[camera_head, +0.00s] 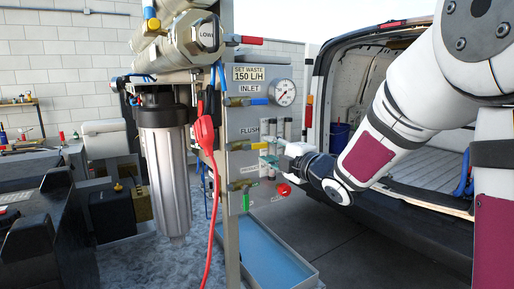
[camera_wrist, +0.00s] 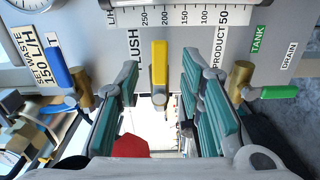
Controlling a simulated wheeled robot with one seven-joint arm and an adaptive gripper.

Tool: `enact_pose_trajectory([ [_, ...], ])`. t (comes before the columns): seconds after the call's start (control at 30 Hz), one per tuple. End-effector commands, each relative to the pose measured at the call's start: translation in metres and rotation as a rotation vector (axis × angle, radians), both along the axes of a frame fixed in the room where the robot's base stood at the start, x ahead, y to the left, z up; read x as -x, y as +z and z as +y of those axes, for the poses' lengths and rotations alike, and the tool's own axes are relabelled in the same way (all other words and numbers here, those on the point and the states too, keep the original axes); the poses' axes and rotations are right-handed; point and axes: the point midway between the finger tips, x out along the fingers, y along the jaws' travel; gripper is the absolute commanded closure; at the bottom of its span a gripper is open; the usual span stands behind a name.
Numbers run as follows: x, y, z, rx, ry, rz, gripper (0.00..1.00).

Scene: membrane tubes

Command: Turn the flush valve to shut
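The flush valve's yellow handle (camera_wrist: 159,72) stands between my fingers in the wrist view, beside the FLUSH label (camera_wrist: 133,42). Its long side runs up and down in that picture, along the lettering. My gripper (camera_wrist: 160,82) is open, with a teal-padded finger on each side of the handle and a visible gap to both. In the head view my gripper (camera_head: 270,157) is at the panel just below the FLUSH label (camera_head: 249,130). The yellow handle (camera_head: 259,146) is small there and partly hidden by the gripper.
A blue-handled inlet valve (camera_wrist: 57,68) and a green-handled valve (camera_wrist: 278,92) flank the flush valve. A red knob (camera_head: 284,190) sits below my gripper. A gauge (camera_head: 283,92) is above. A red cable (camera_head: 206,135) hangs left of the panel; a van (camera_head: 410,215) stands behind my arm.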

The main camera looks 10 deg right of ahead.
Motion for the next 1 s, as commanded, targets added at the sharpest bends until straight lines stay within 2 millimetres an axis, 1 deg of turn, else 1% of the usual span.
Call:
enact_pose_trajectory([
  [0.1,-0.015,0.0,0.005,0.0,0.001,0.0,0.65],
  [0.2,-0.022,0.001,0.008,0.0,0.001,0.0,0.65],
  [0.33,-0.027,0.0,0.009,-0.001,0.0,0.001,0.65],
  [0.57,-0.027,0.0,0.009,-0.001,0.0,0.0,0.65],
  [0.6,-0.027,0.0,0.009,-0.001,0.0,0.0,0.7],
  [0.67,-0.027,0.0,0.009,-0.001,0.0,0.0,0.83],
  [0.7,-0.027,0.0,0.009,-0.001,0.0,0.0,0.92],
  [0.73,-0.027,0.0,0.009,-0.001,0.0,0.0,0.99],
  [1.0,-0.028,0.0,0.009,-0.003,0.0,0.001,1.0],
])
